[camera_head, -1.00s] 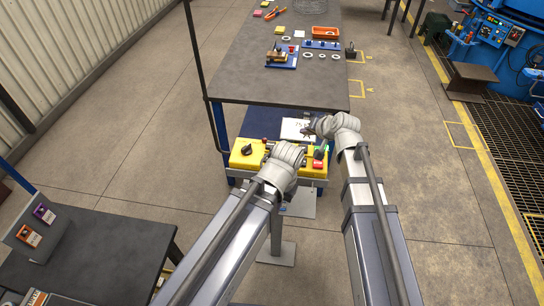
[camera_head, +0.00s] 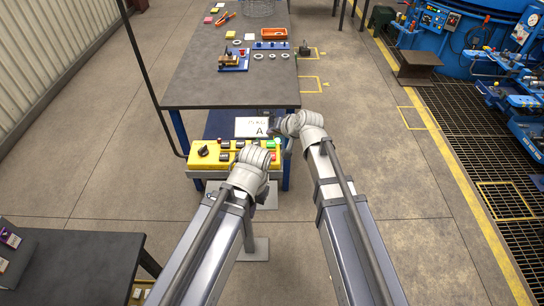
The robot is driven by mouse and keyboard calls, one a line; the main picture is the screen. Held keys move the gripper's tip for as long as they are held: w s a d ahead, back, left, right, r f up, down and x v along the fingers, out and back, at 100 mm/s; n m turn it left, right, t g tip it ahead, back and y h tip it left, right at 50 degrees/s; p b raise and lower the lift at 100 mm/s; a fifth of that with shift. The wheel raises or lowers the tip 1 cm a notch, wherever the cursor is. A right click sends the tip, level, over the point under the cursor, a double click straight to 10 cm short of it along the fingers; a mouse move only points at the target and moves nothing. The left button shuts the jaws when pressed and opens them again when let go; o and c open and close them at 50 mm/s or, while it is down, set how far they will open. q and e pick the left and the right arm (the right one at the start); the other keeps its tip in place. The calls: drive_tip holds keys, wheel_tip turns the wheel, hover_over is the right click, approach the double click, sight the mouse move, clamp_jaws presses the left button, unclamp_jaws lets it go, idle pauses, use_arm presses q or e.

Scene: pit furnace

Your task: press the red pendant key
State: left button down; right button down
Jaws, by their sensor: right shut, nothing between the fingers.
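The yellow pendant box (camera_head: 207,161) stands beyond my arms, in front of the grey table. It carries a black knob (camera_head: 203,151) at its left, dark keys in the middle and a green key (camera_head: 271,144) at its right. The red pendant key (camera_head: 274,156) shows small below the green key, just right of my left wrist. My right gripper (camera_head: 273,131) is shut and empty, above the right end of the box and apart from the red key. My left wrist covers part of the box, and its gripper fingers are hidden behind it.
A white sign (camera_head: 252,126) stands behind the box. The grey table (camera_head: 225,92) holds a blue fixture, several rings and an orange tray (camera_head: 274,33). A dark table (camera_head: 75,265) is at the lower left. The floor (camera_head: 380,160) to the right is clear up to the grating.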

sight(272, 158)
wheel_tip(272, 158, down, 9)
drive_tip(key=b, duration=0.8)
drive_tip(key=shift+r+b, duration=0.1)
drive_tip(key=shift+b, duration=0.2)
idle(1.4)
drive_tip(key=shift+f+b, duration=0.4)
drive_tip(key=shift+f+b, duration=0.45)
idle(0.6)
drive_tip(key=shift+r, duration=0.15)
drive_tip(key=shift+r+p, duration=0.75)
drive_tip(key=shift+p, duration=0.2)
